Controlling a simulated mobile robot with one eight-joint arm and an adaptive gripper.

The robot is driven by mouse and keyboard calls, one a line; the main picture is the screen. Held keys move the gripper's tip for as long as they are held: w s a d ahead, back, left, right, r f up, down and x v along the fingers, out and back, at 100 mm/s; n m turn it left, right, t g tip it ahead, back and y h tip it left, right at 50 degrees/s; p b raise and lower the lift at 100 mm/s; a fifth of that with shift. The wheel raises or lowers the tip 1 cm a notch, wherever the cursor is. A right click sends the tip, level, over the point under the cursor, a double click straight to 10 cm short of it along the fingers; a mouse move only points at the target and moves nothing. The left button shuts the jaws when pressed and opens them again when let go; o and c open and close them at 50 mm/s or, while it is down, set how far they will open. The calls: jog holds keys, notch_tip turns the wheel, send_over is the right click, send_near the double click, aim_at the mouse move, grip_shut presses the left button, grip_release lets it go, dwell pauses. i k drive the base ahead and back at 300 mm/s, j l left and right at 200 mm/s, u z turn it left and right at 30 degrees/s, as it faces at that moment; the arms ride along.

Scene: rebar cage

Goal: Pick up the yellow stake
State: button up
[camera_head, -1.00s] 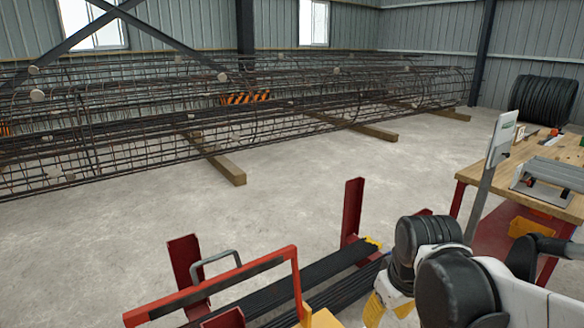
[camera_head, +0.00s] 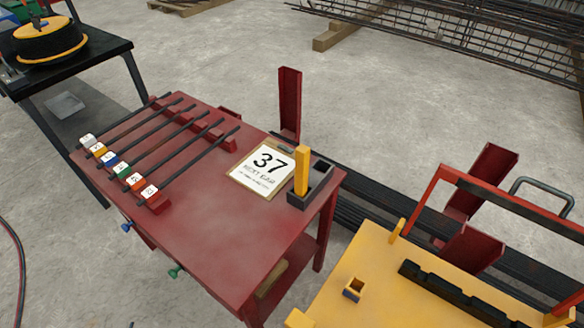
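The yellow stake (camera_head: 302,170) stands upright in a dark block holder (camera_head: 322,184) at the right corner of the red table (camera_head: 215,245). The foot of the stake is hidden in the holder. My gripper is not in the current view.
Several dark bars with numbered tags (camera_head: 160,145) lie on the table's left half. A yellow cart deck (camera_head: 385,285) with a red handle frame (camera_head: 500,195) is at the lower right. A black workbench (camera_head: 85,60) with a coil stands at the upper left. The table's front half is clear.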

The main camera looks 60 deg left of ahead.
aim_at(302, 152)
jog(key=u, duration=2.1)
jog(key=k+l, duration=0.15)
jog(key=k, duration=0.35)
jog(key=k+l, duration=0.15)
jog(key=k, duration=0.35)
jog(key=l+u, duration=0.05)
